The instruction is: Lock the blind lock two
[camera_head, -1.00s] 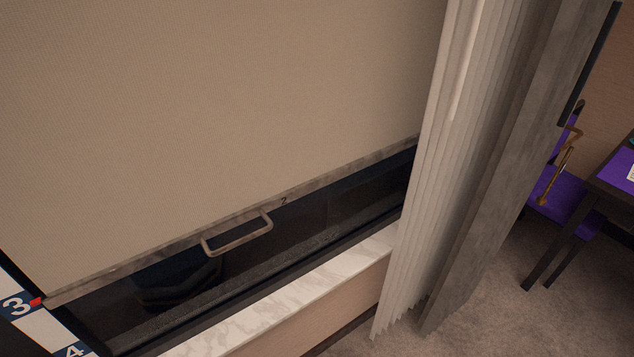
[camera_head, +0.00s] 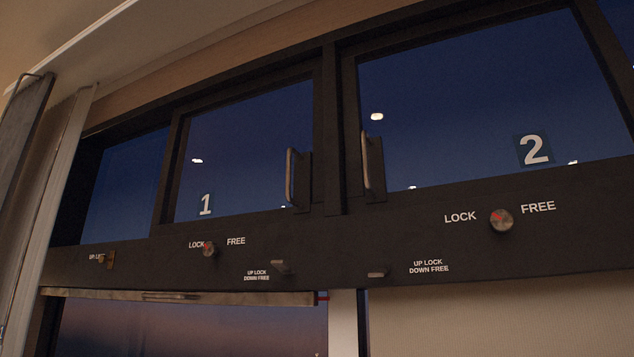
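A dark horizontal beam crosses the camera_head view below the upper windows. On it, right of centre, a small metal lever (camera_head: 376,274) sits beside an "UP LOCK DOWN FREE" label (camera_head: 429,266). It looks roughly level; I cannot tell whether it is up or down. A beige blind (camera_head: 500,320) hangs below the beam at right. Higher on the beam is a round knob (camera_head: 501,220) between "LOCK" and "FREE", under the window marked 2 (camera_head: 534,150); its red mark points up and left, toward LOCK. Neither gripper is in view.
Left on the beam are another round knob (camera_head: 209,249), a small lever (camera_head: 280,267) and a brass-coloured lever (camera_head: 106,260). Window handles (camera_head: 291,177) and (camera_head: 373,165) stick out above. A raised blind's bottom bar (camera_head: 230,298) spans the lower left.

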